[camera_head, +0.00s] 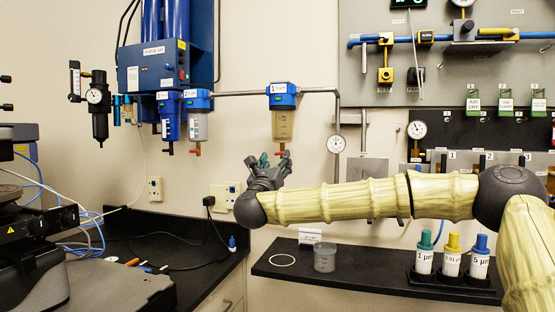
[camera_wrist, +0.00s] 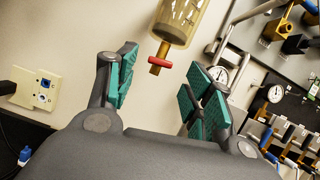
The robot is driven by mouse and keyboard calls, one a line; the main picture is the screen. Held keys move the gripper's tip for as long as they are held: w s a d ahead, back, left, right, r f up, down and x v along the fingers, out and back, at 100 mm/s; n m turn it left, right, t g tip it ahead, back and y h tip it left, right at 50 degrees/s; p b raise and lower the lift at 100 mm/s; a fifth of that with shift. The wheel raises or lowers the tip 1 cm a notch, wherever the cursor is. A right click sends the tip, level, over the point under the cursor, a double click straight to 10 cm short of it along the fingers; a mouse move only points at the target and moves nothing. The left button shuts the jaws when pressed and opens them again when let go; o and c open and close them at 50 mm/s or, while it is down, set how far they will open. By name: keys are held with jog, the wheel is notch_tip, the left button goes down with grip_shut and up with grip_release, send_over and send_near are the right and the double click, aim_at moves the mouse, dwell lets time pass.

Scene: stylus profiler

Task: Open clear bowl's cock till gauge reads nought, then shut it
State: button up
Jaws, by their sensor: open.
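A see-through, yellowish filter bowl (camera_head: 284,124) hangs under a blue head on the wall; its lower end shows at the top of the wrist view (camera_wrist: 181,18). Under it is a brass drain with a red cock handle (camera_wrist: 165,64), which lies crosswise to the drain stem. My gripper (camera_head: 270,162) is open and empty just below the bowl. In the wrist view its green-padded fingers (camera_wrist: 158,92) stand apart on either side, with the red handle beyond and between them, apparently untouched. A round gauge (camera_head: 336,144) hangs right of the bowl; its reading is too small to tell.
Left of it hang a blue bowl (camera_head: 170,122) and a greyish bowl (camera_head: 198,125) with a red-handled drain. A pipe (camera_head: 338,110) runs down on the right. Below, a black shelf (camera_head: 350,280) holds a clear cup (camera_head: 324,258) and capped bottles (camera_head: 452,260).

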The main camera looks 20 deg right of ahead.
jog(key=v, duration=0.8)
jog(key=shift+s, duration=0.2)
jog(key=shift+a+f, duration=0.1)
